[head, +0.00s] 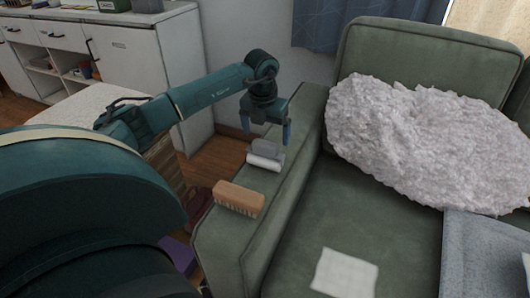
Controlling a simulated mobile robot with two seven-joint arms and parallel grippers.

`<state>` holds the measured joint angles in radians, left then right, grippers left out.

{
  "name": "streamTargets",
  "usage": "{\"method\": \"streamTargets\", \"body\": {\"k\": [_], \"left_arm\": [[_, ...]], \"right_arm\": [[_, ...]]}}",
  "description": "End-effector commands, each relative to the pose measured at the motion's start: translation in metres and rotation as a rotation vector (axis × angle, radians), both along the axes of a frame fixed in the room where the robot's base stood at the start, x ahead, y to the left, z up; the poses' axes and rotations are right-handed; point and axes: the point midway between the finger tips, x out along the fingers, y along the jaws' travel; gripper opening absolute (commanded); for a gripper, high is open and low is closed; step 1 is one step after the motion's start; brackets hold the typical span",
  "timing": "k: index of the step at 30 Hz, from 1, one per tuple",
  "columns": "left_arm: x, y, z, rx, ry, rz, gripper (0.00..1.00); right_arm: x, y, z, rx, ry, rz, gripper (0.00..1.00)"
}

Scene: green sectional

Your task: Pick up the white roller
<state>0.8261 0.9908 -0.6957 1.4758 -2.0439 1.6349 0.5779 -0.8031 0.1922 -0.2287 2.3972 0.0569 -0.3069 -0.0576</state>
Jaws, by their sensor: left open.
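The white roller (264,162) lies on the green sofa armrest (230,245), with a grey part (265,148) showing just behind it. My left gripper (266,134) points down just above and behind the roller, with its blue fingertips apart. It is open, and nothing shows between its fingers. Whether the fingers touch the grey part cannot be told. My right gripper is not in view.
A wooden brush (239,197) lies on the armrest in front of the roller. A fluffy white pillow (405,140) and a white cloth (344,273) lie on the sofa. A white cabinet (130,55) stands at the back left.

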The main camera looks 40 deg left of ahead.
Motion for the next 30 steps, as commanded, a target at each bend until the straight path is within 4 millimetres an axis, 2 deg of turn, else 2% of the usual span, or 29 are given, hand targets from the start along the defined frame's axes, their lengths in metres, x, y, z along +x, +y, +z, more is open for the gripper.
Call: {"method": "streamTargets", "body": {"k": [9, 17, 30], "left_arm": [[-0.003, 0.0, -0.045, -0.001, 0.003, 0.0, 0.94], [-0.002, 0.0, -0.05, -0.001, 0.001, -0.001, 0.94], [-0.002, 0.0, -0.049, -0.001, 0.001, -0.001, 0.59]], "right_arm": [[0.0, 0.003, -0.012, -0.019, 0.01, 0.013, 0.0], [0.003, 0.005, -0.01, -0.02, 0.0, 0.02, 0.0], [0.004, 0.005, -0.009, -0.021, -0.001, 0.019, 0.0]]}}
